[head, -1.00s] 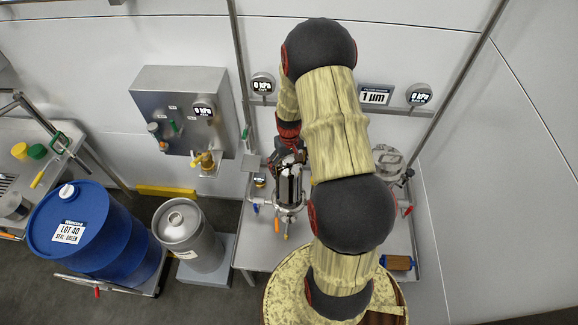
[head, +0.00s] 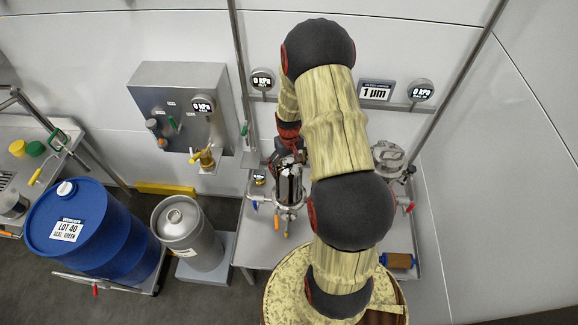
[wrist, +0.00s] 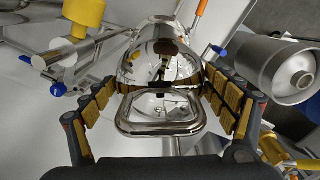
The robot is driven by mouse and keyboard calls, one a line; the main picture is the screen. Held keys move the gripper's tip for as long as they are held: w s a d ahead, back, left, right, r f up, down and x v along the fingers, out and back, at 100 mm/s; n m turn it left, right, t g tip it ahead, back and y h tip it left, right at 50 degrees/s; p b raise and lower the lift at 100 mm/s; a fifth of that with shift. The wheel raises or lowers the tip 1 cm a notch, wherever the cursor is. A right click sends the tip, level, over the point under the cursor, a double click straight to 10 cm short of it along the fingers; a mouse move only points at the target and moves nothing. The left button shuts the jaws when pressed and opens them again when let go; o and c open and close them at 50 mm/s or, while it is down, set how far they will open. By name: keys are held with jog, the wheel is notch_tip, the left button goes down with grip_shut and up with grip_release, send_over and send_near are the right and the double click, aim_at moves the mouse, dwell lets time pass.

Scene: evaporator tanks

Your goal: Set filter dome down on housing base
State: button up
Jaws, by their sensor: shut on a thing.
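The filter dome (wrist: 160,62) is a shiny steel bell with a loop handle (wrist: 160,128) toward the camera in the wrist view. My gripper (wrist: 160,92) is shut on it, with padded fingers at both sides. In the head view the dome (head: 289,184) stands about upright under my gripper (head: 288,160), over the housing base (head: 290,212) on the steel table. The base is mostly hidden under the dome, so I cannot tell whether the two touch.
Pipes with a blue-handled valve (wrist: 58,89) and a yellow part (wrist: 84,14) flank the dome. A second housing (head: 388,158) stands right, behind my arm. A brown cartridge (head: 398,261) lies at the table's front right. A steel keg (head: 188,235) and blue drum (head: 92,232) stand left.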

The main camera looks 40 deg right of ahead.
jog(key=shift+f+b, duration=0.4)
jog(key=shift+f, duration=0.2)
jog(key=o, duration=1.7)
jog(key=shift+o, duration=1.4)
jog(key=shift+f, duration=0.1)
jog(key=shift+r+p, duration=2.1)
jog(key=shift+r, duration=1.5)
